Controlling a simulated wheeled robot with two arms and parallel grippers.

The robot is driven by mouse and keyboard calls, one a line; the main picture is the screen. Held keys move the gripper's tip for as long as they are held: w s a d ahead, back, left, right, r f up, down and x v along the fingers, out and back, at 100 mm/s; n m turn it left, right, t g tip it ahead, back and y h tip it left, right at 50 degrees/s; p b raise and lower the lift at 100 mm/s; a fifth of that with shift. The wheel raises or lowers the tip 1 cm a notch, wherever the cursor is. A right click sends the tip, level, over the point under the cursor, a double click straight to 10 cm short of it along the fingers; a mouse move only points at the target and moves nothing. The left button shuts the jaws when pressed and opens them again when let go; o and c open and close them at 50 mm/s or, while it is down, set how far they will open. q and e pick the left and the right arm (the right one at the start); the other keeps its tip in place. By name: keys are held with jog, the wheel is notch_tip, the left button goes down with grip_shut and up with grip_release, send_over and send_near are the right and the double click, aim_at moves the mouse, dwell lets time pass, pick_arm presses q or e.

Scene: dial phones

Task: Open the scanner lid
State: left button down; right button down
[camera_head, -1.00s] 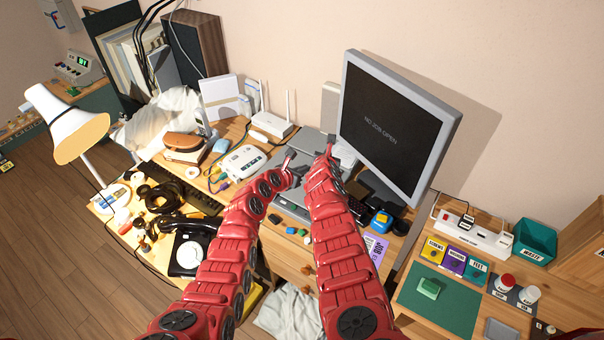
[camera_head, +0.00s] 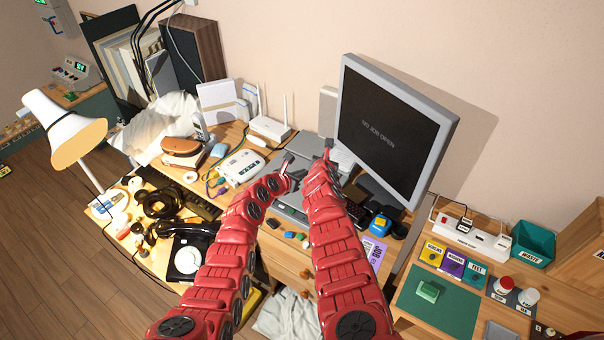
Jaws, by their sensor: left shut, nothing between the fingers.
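The scanner (camera_head: 291,214) is a flat grey box on the desk, in the middle of the view, left of the monitor. Its grey lid (camera_head: 311,147) looks lowered, though my arms hide much of it. My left gripper (camera_head: 287,162) is over the left part of the scanner, shut and empty. I cannot tell whether it touches the lid. My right gripper (camera_head: 328,146) is over the right part of the lid, close to the monitor's left edge. Its fingers are too small and dark to tell whether they are open.
The monitor (camera_head: 392,128) reads "NO JOB OPEN" and stands just right of the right gripper. A white router (camera_head: 270,128) is behind the scanner and a white device (camera_head: 242,166) is to its left. Small coloured blocks (camera_head: 290,235) lie in front. A white lamp (camera_head: 62,128) stands at the left.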

jog(key=c, duration=1.5)
grip_release()
jog(key=shift+c, duration=0.2)
jog(key=o, duration=0.9)
jog(key=shift+s, duration=0.1)
